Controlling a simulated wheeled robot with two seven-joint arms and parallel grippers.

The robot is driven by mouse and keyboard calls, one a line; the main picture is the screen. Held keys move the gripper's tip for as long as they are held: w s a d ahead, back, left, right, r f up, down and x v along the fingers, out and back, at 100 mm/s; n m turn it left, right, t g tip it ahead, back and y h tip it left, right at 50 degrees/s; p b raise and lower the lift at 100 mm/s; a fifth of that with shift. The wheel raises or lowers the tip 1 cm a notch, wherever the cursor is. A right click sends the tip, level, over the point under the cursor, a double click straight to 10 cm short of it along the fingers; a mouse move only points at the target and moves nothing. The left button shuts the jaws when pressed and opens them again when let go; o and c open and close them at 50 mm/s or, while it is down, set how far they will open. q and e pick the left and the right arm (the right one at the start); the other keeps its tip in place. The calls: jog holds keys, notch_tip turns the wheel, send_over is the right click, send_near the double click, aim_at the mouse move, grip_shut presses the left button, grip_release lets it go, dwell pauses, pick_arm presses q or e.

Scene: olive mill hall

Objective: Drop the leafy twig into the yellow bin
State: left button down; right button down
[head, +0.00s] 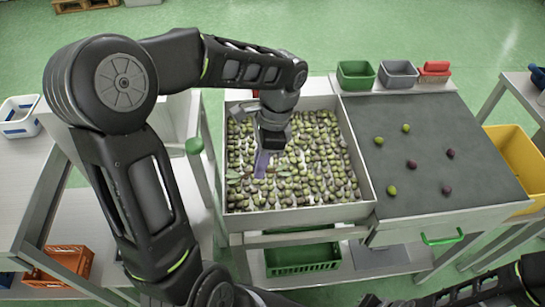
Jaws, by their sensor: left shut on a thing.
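My left gripper (262,163) reaches down into the olive tray from above, its jaws low among the olives at the tray's left middle. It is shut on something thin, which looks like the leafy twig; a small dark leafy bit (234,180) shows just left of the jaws. The twig is small and mostly hidden by the jaws and olives. The yellow bin (518,160) stands at the right, beyond the grey sorting mat and partly hidden by the table. Parts of my right arm show at the bottom right, but its gripper does not.
The metal tray (300,217) holds many green and dark olives. The grey mat (440,170) on its right carries several loose olives. Green (356,74) and grey (398,74) boxes and a red item (434,70) line its back edge. A side table stands far right.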

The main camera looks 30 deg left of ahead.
pick_arm(q)
jog(key=w+d+f+n+h, duration=0.1)
jog(key=w+d+f+n, duration=0.1)
jog(key=w+n, duration=0.1)
jog(key=w+d+f+n, duration=0.2)
jog(key=w+d+n, duration=0.1)
jog(key=w, duration=0.2)
jog(key=w+d+f+n+h, duration=0.1)
jog(key=w+d+f+n, duration=0.1)
jog(key=w+d+n, duration=0.1)
jog(key=shift+w+d+f+n+h, duration=0.1)
jog(key=shift+w+f+n+h, duration=0.05)
jog(key=shift+w, duration=0.25)
jog(key=shift+w+d+f+n+h, duration=0.1)
jog(key=shift+w+n+h, duration=0.05)
jog(key=shift+w, duration=0.25)
jog(key=shift+w+d+f+n, duration=0.15)
jog(key=shift+w+d+n, duration=0.05)
jog(key=shift+w+n, duration=0.1)
